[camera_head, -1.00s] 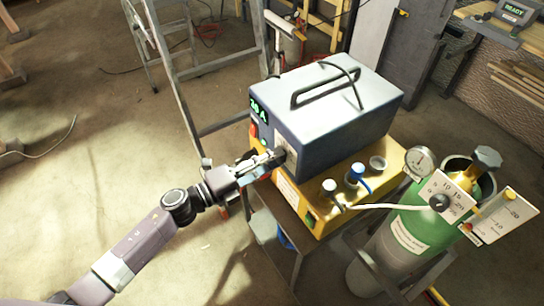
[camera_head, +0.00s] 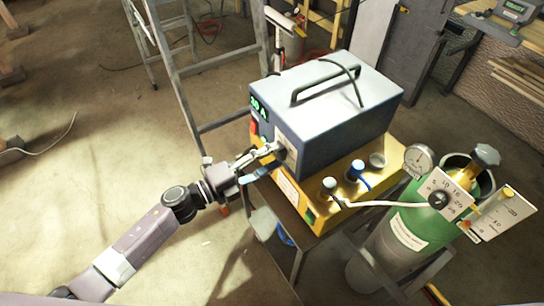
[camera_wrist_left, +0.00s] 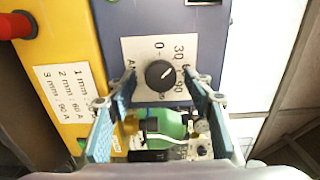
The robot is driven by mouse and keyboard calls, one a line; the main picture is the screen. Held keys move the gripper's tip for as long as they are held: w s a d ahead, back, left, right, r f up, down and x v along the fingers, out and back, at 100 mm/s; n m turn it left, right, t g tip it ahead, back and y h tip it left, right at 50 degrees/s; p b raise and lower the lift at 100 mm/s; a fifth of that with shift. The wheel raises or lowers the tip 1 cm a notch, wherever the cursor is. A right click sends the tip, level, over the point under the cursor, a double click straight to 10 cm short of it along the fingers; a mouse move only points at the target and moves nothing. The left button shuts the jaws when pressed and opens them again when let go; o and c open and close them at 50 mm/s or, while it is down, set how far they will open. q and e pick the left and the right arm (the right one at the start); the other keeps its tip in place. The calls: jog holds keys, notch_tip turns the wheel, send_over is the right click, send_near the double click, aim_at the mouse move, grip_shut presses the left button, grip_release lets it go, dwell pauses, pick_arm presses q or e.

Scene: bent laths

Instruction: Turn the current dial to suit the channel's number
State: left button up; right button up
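The blue-grey welding machine (camera_head: 338,110) stands on a yellow unit, with a green display (camera_head: 259,108) on its front; the number looks like 30 A, but is blurred. In the left wrist view, the black current dial (camera_wrist_left: 160,75) sits on a white scale plate (camera_wrist_left: 150,48) with 0, 30 and further marks. My left gripper (camera_head: 276,149) is at the front of the machine. In the wrist view its blue fingers (camera_wrist_left: 158,84) stand open, one on each side of the dial, with gaps. A card (camera_wrist_left: 67,95) lists millimetres against amps. My right gripper is out of view.
A gas bottle (camera_head: 408,232) with a gauge and numbered dial plates stands at the right. A red knob (camera_wrist_left: 17,26) sits beside the machine in the wrist view. A stepladder (camera_head: 205,70) is close behind my left arm. Open floor lies at the left.

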pick_arm(q)
jog(key=v, duration=1.2)
jog(key=shift+f, duration=0.1)
